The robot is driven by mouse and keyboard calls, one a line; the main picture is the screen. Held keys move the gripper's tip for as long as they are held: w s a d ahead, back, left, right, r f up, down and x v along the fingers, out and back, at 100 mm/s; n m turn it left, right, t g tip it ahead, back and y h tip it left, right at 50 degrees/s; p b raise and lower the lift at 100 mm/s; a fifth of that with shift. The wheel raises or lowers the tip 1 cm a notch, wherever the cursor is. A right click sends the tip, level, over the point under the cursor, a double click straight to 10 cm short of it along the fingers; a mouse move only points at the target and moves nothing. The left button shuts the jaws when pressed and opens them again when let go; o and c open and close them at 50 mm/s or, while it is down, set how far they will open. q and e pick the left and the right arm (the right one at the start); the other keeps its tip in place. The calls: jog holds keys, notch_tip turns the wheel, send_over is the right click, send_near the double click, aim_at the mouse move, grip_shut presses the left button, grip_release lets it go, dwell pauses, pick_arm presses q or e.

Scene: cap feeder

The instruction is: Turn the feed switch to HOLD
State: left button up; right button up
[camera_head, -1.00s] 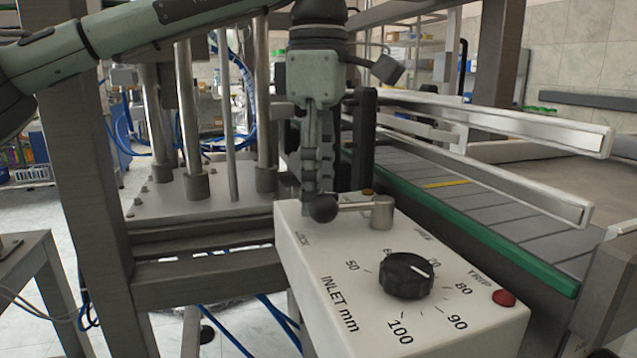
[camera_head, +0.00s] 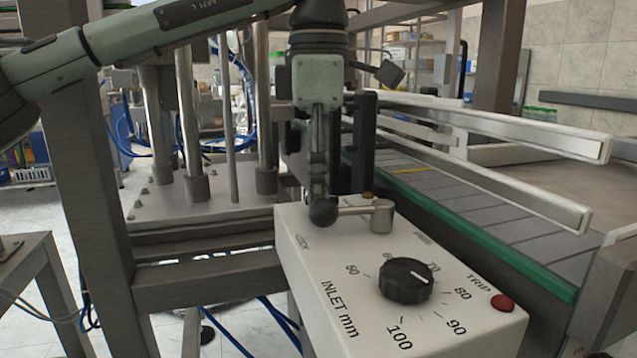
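A white control box (camera_head: 300,270) stands in front of me. On its top, a metal lever with a round hub (camera_head: 382,215) points left and ends in a black ball (camera_head: 323,212). No label reading FEED or HOLD is legible, so I cannot tell whether this lever is the feed switch. My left gripper (camera_head: 319,190) comes down from above, its fingers right behind or at the ball. The fingers are seen edge-on, so their opening and any contact with the ball cannot be told. My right gripper is not in view.
The box also carries a black INLET mm dial (camera_head: 406,280) and a red TRIP button (camera_head: 503,302). A small amber part (camera_head: 368,195) sits behind the lever. A conveyor (camera_head: 480,220) with metal rails runs behind on the right. A steel frame with posts stands left.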

pick_arm(q)
jog(key=shift+n, duration=0.9)
jog(key=n, duration=0.2)
jog(key=shift+s+n, duration=0.1)
jog(key=shift+n, duration=0.3)
jog(key=n, duration=0.3)
jog(key=shift+n, duration=0.8)
jog(key=shift+d+n, duration=0.1)
jog(key=shift+n, duration=0.2)
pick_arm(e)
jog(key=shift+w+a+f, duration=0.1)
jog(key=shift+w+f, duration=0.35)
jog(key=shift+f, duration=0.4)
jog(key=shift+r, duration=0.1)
pick_arm(q)
jog(key=o, duration=1.1)
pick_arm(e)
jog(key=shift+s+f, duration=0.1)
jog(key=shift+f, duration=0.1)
